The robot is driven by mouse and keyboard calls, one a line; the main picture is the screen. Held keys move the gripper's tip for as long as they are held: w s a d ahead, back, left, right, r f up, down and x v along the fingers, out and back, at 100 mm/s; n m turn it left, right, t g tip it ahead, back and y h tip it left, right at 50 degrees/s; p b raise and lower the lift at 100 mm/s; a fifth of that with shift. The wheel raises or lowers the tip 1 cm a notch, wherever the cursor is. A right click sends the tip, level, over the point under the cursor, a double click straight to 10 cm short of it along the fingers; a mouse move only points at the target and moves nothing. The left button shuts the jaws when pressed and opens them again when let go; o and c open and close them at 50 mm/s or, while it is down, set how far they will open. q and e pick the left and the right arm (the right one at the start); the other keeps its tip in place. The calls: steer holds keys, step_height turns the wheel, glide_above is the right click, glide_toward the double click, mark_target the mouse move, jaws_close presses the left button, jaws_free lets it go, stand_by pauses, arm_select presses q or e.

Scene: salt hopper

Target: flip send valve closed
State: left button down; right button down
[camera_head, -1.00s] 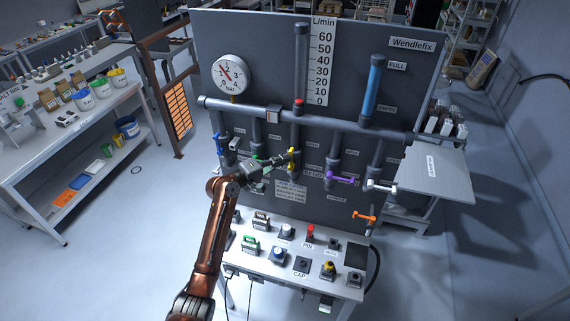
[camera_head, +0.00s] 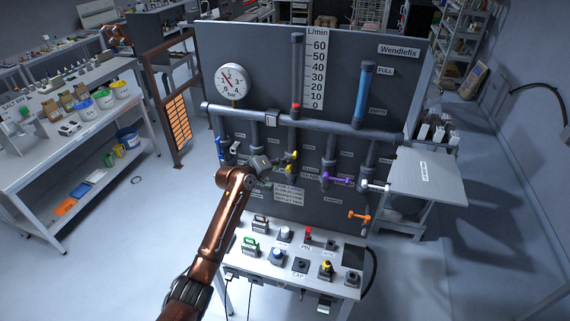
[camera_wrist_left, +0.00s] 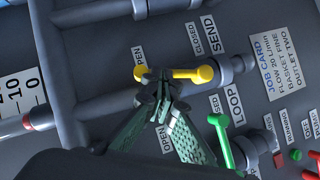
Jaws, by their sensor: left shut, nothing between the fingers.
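The send valve has a yellow handle (camera_head: 291,168), beside the SEND label (camera_wrist_left: 208,40) in the left wrist view. There the yellow handle (camera_wrist_left: 188,73) lies along its pipe, with its free end by the OPEN label (camera_wrist_left: 138,58). The CLOSED label (camera_wrist_left: 193,38) is off to its side. My left gripper (camera_head: 281,160) is shut and empty. In the wrist view its fingertips (camera_wrist_left: 160,80) overlap the handle near the free end and hide part of it; I cannot tell whether they touch. My right gripper is not in view.
The green-handled loop valve (camera_wrist_left: 222,140) is close beside the gripper. A purple handle (camera_head: 335,180) and an orange handle (camera_head: 360,216) are to the right. A table (camera_head: 232,262) with several small blocks stands below the panel (camera_head: 235,50).

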arm_select(q)
steer(key=shift+d, duration=0.1)
stand_by(0.9)
steer(key=s+a+r+b, duration=0.1)
steer(key=s+a+r, duration=0.2)
steer(key=s+a, duration=0.3)
steer(key=a, duration=0.5)
steer(key=shift+s, duration=0.25)
steer(key=shift+f, duration=0.1)
